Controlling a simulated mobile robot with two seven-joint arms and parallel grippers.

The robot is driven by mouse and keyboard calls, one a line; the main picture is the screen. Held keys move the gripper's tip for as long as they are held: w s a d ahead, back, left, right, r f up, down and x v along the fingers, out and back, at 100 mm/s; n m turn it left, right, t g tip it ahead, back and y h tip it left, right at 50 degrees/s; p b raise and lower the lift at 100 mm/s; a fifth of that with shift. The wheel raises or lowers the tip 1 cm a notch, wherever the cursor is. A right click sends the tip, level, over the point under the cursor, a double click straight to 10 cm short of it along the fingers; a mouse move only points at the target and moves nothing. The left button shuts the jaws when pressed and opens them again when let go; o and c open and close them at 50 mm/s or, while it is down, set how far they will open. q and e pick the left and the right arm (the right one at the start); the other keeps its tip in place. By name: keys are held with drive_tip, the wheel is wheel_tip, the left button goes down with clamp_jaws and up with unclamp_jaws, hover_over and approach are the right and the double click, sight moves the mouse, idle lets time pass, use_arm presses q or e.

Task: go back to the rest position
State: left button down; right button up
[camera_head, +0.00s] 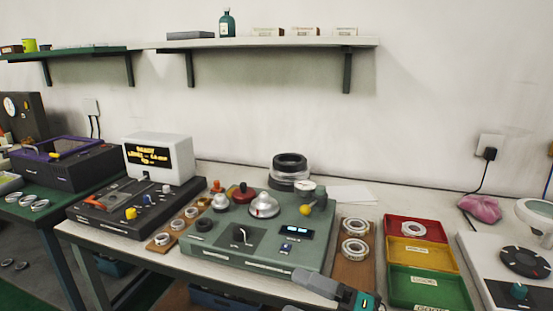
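Part of my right gripper (312,281) shows at the bottom edge, right of centre, coming in from the lower right. It is in front of the near right corner of the green test machine (225,255). I cannot make out its fingertips clearly enough to tell whether it is open or shut, and no ring shows in it. My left gripper is not in view. Two bearing rings (355,249) lie on a brown board (350,277) right of the machine. Another ring (413,230) lies in the red tray (391,222).
Yellow (395,257) and green (398,290) trays stand in front of the red one. A brown strip (157,245) with several rings lies left of the machine, beside a black console (120,219). A white device (490,265) stands at the right. Shelves hang above.

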use_arm(q)
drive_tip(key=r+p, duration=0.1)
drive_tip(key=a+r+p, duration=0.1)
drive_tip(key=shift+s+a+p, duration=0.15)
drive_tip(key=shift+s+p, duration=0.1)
drive_tip(key=shift+p, duration=0.1)
use_arm(e)
drive_tip(key=s+d+f+m+t+h, duration=0.1)
drive_tip(key=s+d+f+m+h, duration=0.5)
drive_tip(key=m, duration=0.7)
drive_tip(key=s+d+f+m+t+h, duration=0.1)
drive_tip(key=s+d+f+m+h, duration=0.6)
drive_tip(key=f+m+h, duration=0.3)
wheel_tip(320, 180, down, 3)
drive_tip(key=s+m, duration=0.1)
drive_tip(key=m, duration=0.3)
drive_tip(key=shift+s+m, duration=0.2)
drive_tip(key=shift+m, duration=0.1)
drive_tip(key=shift+f, duration=0.1)
